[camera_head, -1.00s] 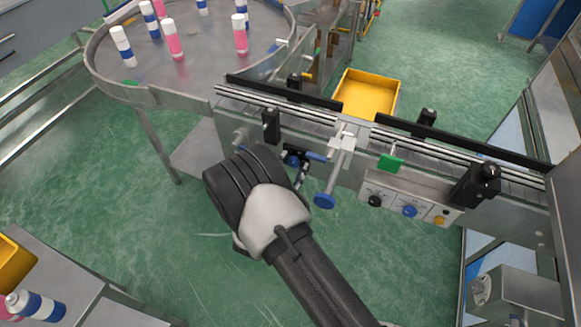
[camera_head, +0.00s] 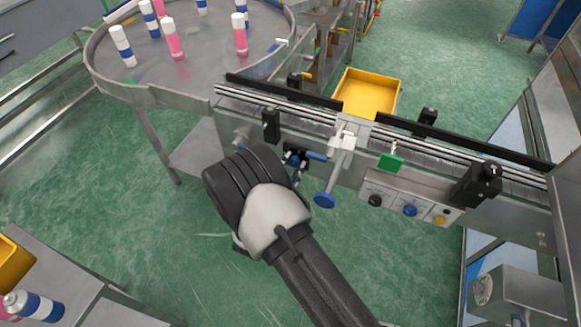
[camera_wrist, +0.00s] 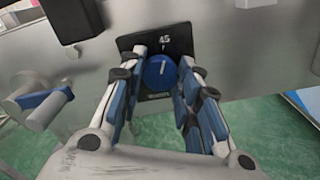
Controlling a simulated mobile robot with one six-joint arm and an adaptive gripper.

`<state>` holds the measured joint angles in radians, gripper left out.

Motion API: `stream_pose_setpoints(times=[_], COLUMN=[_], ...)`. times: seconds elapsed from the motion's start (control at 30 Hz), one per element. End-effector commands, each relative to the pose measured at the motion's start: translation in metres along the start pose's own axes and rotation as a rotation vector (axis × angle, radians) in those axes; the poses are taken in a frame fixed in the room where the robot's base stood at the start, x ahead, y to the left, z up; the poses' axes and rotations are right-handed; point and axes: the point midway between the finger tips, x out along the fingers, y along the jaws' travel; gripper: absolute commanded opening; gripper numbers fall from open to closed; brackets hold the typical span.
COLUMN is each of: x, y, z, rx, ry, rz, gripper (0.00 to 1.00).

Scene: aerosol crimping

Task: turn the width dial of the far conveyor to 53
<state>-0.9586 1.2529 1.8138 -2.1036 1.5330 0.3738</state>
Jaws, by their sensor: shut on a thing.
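The width dial (camera_wrist: 160,71) is a round blue knob with a white pointer mark, on a black plate (camera_wrist: 183,42) on the conveyor's side. The number 45 shows on the plate above the knob. The pointer mark is close to upright, tilted slightly right. My gripper (camera_wrist: 164,76) is shut on the dial, one finger on each side of it. In the head view my gripper (camera_head: 299,160) is at the side of the conveyor (camera_head: 340,185); I cannot make out the dial there.
A blue-ended handle (camera_head: 324,200) sticks out just right of my gripper. A control box (camera_head: 410,200) with knobs and a green tab (camera_head: 391,162) are further right. A round table (camera_head: 190,85) with cans stands behind left. A yellow bin (camera_head: 368,94) is behind the conveyor.

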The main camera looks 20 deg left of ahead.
Motion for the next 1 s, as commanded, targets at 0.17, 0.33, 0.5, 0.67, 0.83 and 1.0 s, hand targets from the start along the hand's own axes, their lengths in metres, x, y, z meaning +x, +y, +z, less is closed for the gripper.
stream_pose_setpoints(times=[0.17,0.33,0.5,0.67,0.83,1.0], x=[0.0001,-0.0001,-0.0001,-0.0001,-0.0001,-0.0001], y=[-0.0004,-0.0006,-0.0002,0.0,0.0002,0.0003], z=[-0.0015,-0.0016,-0.0009,-0.0005,-0.0002,-0.0001], rx=[0.129,0.285,0.448,0.599,0.76,0.918], ry=[0.0,0.0,0.0,0.0,0.001,0.001], rz=[0.0,0.0,0.0,0.0,-0.001,-0.001], gripper=[0.07,0.07,0.07,0.07,0.07,0.07])
